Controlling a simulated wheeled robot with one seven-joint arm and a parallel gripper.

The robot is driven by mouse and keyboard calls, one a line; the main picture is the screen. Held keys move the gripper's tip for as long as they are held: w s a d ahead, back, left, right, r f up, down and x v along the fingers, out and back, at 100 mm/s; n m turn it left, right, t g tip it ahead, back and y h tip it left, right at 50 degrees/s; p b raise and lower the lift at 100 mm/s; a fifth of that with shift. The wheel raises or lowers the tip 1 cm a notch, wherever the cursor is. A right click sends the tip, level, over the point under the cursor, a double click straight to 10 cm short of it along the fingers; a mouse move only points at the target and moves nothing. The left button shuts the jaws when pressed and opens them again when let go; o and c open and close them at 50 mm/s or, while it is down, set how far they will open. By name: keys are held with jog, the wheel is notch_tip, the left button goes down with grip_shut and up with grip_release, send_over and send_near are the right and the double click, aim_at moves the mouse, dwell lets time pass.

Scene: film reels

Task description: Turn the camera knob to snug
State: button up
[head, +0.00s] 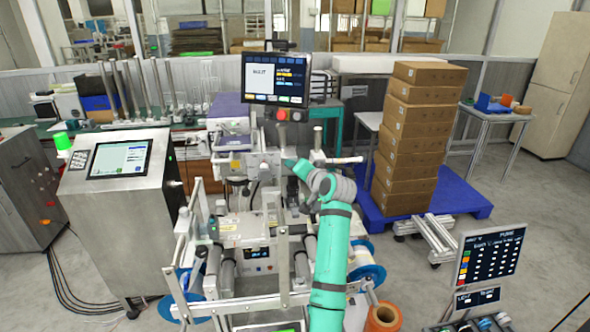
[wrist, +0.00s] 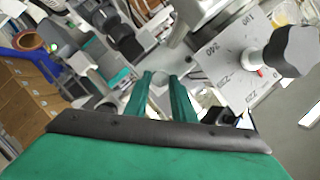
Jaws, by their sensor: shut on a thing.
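In the wrist view, my gripper (wrist: 161,88) has its two teal fingers close together around a small pale round piece (wrist: 160,76), which I take to be the camera knob. The fingers hide much of it, and its marks do not show. To its right is a light metal plate (wrist: 235,75) with printed numbers and a dark knob (wrist: 287,50) on a pale stem, apart from my fingers. In the head view, my gripper (head: 289,163) is at the upper middle of the metal reel machine (head: 245,232), below the screen. The knob cannot be made out there.
A monitor (head: 275,79) stands above my gripper. A steel console (head: 120,200) is at left. Stacked cartons (head: 415,135) stand on a blue pallet (head: 465,203) at right. An orange roll (head: 383,317) and a panel (head: 489,257) are at lower right. Rollers and bars crowd the machine.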

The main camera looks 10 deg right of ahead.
dwell(0.4)
jog(key=o, duration=1.1)
jog(key=shift+c, duration=0.2)
jog(key=shift+s, duration=0.1)
jog(key=v, duration=1)
jog(key=shift+s, duration=0.35)
jog(key=shift+d, duration=0.1)
